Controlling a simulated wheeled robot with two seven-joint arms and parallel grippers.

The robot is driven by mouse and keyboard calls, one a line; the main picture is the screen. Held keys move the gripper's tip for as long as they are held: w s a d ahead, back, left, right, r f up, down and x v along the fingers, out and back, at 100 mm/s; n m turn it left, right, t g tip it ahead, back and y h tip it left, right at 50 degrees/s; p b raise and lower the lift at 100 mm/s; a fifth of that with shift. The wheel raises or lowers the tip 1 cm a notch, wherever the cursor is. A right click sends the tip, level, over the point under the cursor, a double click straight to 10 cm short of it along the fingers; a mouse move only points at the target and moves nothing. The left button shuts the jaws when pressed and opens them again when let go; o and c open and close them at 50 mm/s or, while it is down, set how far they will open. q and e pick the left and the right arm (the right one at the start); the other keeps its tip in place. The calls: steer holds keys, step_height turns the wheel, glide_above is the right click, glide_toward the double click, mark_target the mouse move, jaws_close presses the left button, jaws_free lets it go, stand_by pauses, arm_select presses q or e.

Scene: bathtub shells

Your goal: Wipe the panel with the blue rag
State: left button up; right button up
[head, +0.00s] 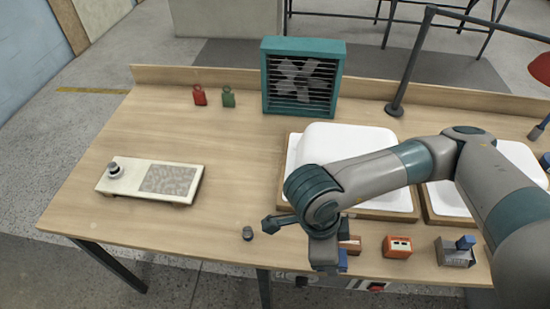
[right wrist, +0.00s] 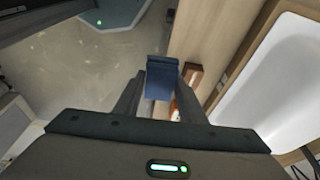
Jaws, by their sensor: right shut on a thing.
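The cream panel (head: 112,188) lies on the left part of the table, with a black-and-silver knob at its left end and a grey mottled patch on its right part. My right gripper (right wrist: 160,98) is shut on the folded blue rag (right wrist: 161,76), which sticks out between its fingers in the right wrist view. In the head view the right gripper is at the table's front edge, right of the panel and well apart from it, mostly hidden by my arm. Only a bit of the blue rag (head: 343,262) shows there. My left gripper is not in view.
White tub shells (head: 345,142) on wooden bases stand at the right. A teal fan (head: 302,78), red bottle-shaped item (head: 199,95) and green one (head: 228,96) stand at the back. An orange box (head: 397,247) and grey holder (head: 455,255) are at front right.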

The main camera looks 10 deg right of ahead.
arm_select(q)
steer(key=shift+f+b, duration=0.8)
arm_select(e)
steer(key=w+d+r+n+t+y, duration=0.3)
steer(key=w+d+r+n+t, duration=0.1)
steer(key=w+r+n, duration=0.9)
steer(key=shift+w+n, duration=2.25)
steer(key=shift+n, duration=1.65)
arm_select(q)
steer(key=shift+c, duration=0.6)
